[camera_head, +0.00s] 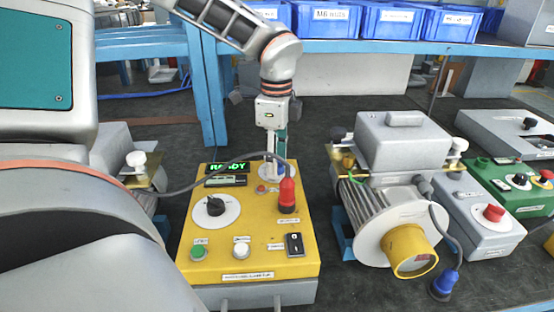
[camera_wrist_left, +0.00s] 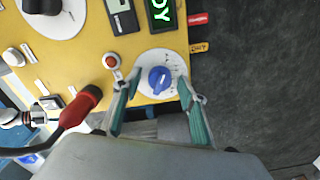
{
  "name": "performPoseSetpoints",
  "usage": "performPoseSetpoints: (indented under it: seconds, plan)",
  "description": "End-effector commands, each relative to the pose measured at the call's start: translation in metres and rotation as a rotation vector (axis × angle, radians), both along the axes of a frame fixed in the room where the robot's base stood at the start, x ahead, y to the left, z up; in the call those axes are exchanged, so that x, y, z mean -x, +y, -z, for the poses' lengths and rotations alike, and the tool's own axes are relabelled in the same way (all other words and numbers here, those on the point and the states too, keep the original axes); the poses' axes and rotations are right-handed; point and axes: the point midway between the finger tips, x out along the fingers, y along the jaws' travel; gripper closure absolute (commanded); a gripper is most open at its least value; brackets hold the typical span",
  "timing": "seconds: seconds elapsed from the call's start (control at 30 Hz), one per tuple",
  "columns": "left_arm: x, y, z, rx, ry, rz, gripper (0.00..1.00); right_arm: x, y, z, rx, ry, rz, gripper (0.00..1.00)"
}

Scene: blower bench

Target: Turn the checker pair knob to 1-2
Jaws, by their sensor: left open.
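The yellow checker box (camera_head: 258,256) stands on the dark bench with a green READY display (camera_head: 228,167). The blue pair knob (camera_wrist_left: 160,80) sits on a white dial (camera_wrist_left: 172,62) in the left wrist view. In the head view the dial (camera_head: 265,174) shows partly at the box's far edge, and my gripper hides the knob. My left gripper (camera_head: 274,166) points down over this dial. It is open, with its teal fingertips (camera_wrist_left: 157,88) on either side of the knob; I cannot tell whether they touch it. The dial marks are too small to read. My right gripper is not in view.
A red plug (camera_head: 287,192) with a grey cable stands in the box beside the gripper. A black knob (camera_head: 215,205) and a green button (camera_head: 198,250) are nearer. A blower motor (camera_head: 382,220) stands to the right. Blue bins (camera_head: 325,20) line the shelf behind.

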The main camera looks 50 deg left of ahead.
Motion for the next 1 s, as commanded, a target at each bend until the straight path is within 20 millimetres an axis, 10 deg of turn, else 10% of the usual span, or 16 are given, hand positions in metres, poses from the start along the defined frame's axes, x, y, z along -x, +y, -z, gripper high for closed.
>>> performPoseSetpoints:
  seconds: [0.13,0.3,1.0]
  plan:
    - [0.0,0.0,0.0,0.0,0.0,0.0,0.61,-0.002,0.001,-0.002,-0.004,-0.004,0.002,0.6]
    - [0.0,0.0,0.0,0.0,0.0,0.0,0.96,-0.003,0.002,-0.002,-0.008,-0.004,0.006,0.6]
    - [0.0,0.0,0.004,0.001,0.005,0.267,0.96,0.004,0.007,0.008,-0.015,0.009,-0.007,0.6]
